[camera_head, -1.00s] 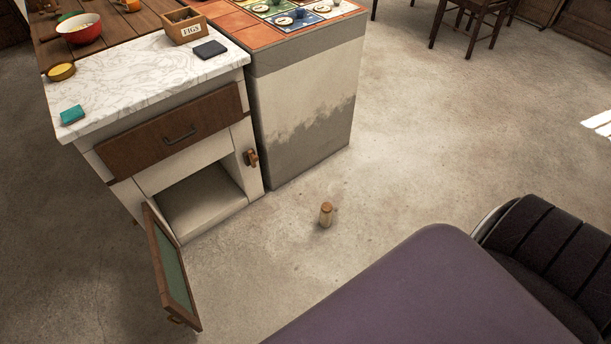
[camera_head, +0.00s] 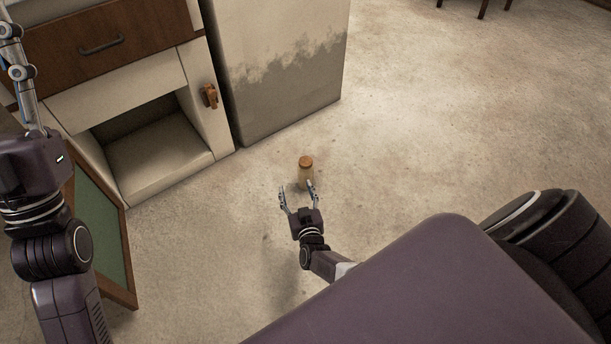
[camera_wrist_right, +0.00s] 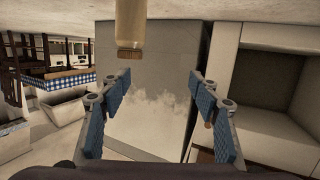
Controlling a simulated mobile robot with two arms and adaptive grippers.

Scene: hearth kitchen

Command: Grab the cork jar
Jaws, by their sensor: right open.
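The cork jar (camera_head: 305,175) is a small pale cylinder with a brown cork top, upright on the floor in front of the cabinets. My right gripper (camera_head: 297,188) is open and empty, just on the near side of the jar. Its right fingertip overlaps the jar's lower part in the head view; I cannot tell if they touch. In the right wrist view the jar (camera_wrist_right: 130,27) hangs upside down at the top, beyond the spread blue-padded fingers (camera_wrist_right: 160,80) and nearer the left one. My left gripper (camera_head: 22,85) is at the left edge, partly cut off, its opening unclear.
An open cabinet door (camera_head: 103,230) with a green panel juts over the floor at left, by my left arm. The empty cabinet compartment (camera_head: 160,160) and a grey block (camera_head: 285,85) stand behind the jar. The floor (camera_head: 430,130) to the right is clear.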

